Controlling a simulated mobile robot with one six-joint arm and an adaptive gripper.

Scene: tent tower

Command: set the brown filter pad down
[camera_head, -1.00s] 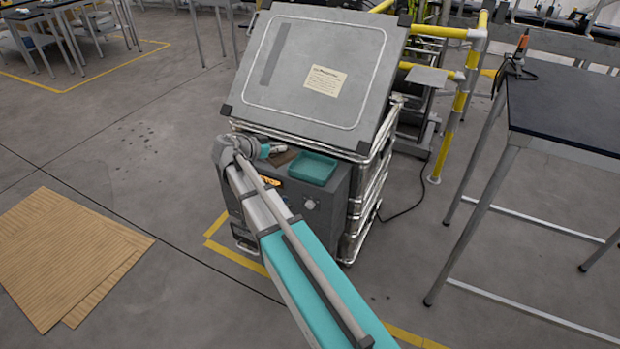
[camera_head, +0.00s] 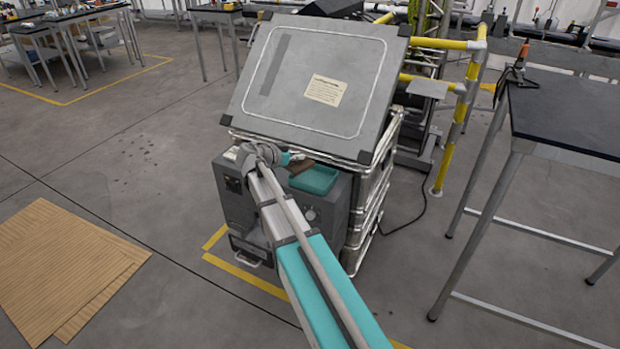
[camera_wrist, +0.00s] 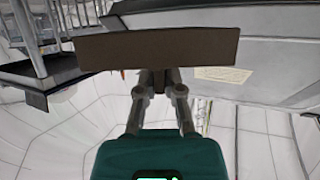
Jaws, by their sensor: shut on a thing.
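The brown filter pad (camera_wrist: 158,48) is a flat, wide piece held between the fingertips of my gripper (camera_wrist: 160,80) in the wrist view. In the head view, only a small part of the pad (camera_head: 300,166) shows, near the back left edge of a teal tray (camera_head: 316,181). My gripper (camera_head: 289,158) is shut on the pad, and my wrist partly hides it there.
A large tilted grey panel (camera_head: 310,80) with a paper label stands just behind the tray. A metal frame (camera_head: 372,190) is to the right. A dark-topped table (camera_head: 570,120) stands at far right. Cardboard sheets (camera_head: 60,265) lie on the floor at left.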

